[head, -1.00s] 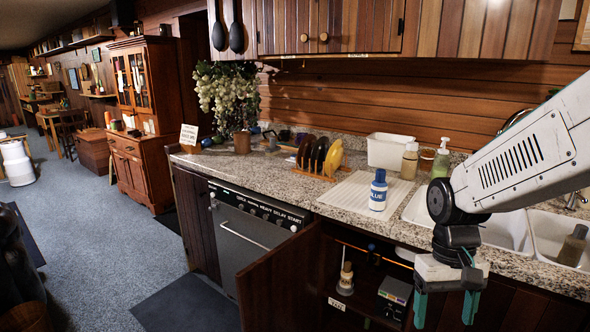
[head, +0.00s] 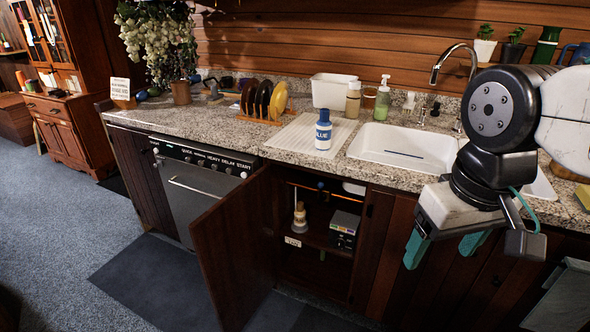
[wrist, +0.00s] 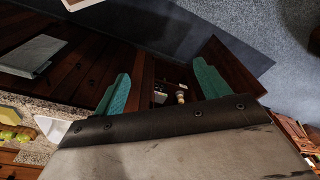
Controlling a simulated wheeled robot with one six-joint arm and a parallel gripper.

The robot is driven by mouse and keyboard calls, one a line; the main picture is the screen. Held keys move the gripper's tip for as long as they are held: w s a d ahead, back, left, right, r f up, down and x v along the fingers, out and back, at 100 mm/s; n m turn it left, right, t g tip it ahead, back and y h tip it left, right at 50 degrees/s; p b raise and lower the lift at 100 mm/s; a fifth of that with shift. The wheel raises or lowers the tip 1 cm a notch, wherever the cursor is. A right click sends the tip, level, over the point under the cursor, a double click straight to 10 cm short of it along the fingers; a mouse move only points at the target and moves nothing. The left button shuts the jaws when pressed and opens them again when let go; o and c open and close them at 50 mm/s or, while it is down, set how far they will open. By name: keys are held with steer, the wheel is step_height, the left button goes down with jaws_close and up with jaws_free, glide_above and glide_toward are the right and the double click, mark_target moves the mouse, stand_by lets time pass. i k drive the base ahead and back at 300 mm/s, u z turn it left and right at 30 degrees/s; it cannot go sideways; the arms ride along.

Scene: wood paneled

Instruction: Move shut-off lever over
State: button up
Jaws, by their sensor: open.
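The cabinet under the sink (head: 320,246) stands open, its door (head: 232,250) swung out to the left. Inside, near the top, a thin orange pipe (head: 300,186) runs across with a small blue part (head: 321,185) on it. This may be the shut-off lever, but it is too small to tell which way it points. My gripper (head: 445,247), with teal fingers, is open and empty. It is in front of the counter, right of the cabinet opening and apart from it. In the wrist view the opening shows between the fingers (wrist: 160,86); no lever can be made out there.
A bottle-like item (head: 300,218) and a grey box (head: 344,222) stand inside the cabinet. The counter edge (head: 392,178) overhangs the opening. A blue-labelled bottle (head: 323,136) stands above it. The dishwasher (head: 200,196) is to the left. Floor before it is clear.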

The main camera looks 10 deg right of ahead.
mark_target(322, 197)
steer(key=z, duration=0.1)
steer(key=i, duration=0.9)
steer(key=u, duration=0.1)
